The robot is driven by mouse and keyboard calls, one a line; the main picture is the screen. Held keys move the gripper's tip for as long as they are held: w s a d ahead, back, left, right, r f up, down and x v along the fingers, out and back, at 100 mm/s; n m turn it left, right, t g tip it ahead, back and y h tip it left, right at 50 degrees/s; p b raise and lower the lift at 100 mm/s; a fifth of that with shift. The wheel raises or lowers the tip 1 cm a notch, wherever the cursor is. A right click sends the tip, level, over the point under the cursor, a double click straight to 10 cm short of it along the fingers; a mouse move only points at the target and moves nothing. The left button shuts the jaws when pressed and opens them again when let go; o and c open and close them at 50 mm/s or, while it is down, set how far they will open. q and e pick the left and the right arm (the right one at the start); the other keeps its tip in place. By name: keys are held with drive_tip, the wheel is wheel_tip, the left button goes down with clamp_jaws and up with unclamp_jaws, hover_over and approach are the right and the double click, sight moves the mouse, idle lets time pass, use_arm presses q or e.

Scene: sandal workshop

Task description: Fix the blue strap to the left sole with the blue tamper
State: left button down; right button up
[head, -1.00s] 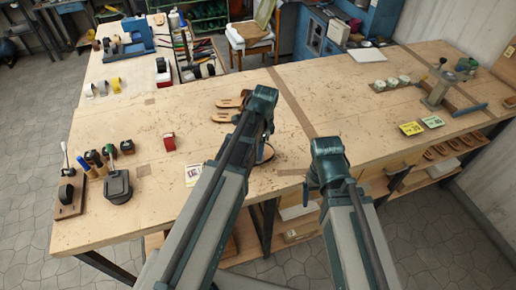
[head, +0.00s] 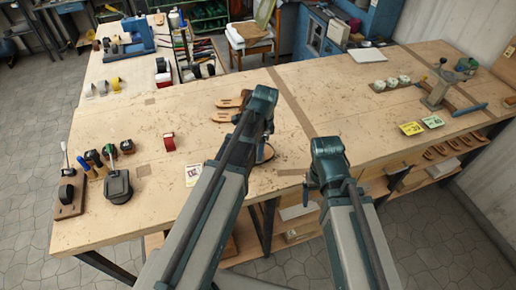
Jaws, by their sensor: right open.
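Two brown soles lie near the middle of the table in the head view, the upper sole (head: 229,103) and the lower sole (head: 221,117). Both are partly hidden by my left arm. A blue-handled tool (head: 81,165), perhaps the blue tamper, stands among several tools at the left. I cannot make out a blue strap. My right gripper (head: 310,187) is open near the table's front edge, well apart from the soles. My left gripper is mostly hidden behind its own arm. A brown and dark piece (head: 266,153) shows beside that arm; I cannot tell whether it is held.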

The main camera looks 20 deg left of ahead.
use_arm(q)
wheel_tip(320, 180, down, 4)
drive_tip(key=b, duration=0.4)
drive_tip(key=shift+r, duration=0.1)
drive_tip(key=shift+r+p, duration=0.35)
drive_tip(key=shift+r, duration=0.2)
wheel_tip(320, 180, up, 9)
drive_tip(key=p, duration=0.9)
drive_tip(key=shift+r, duration=0.1)
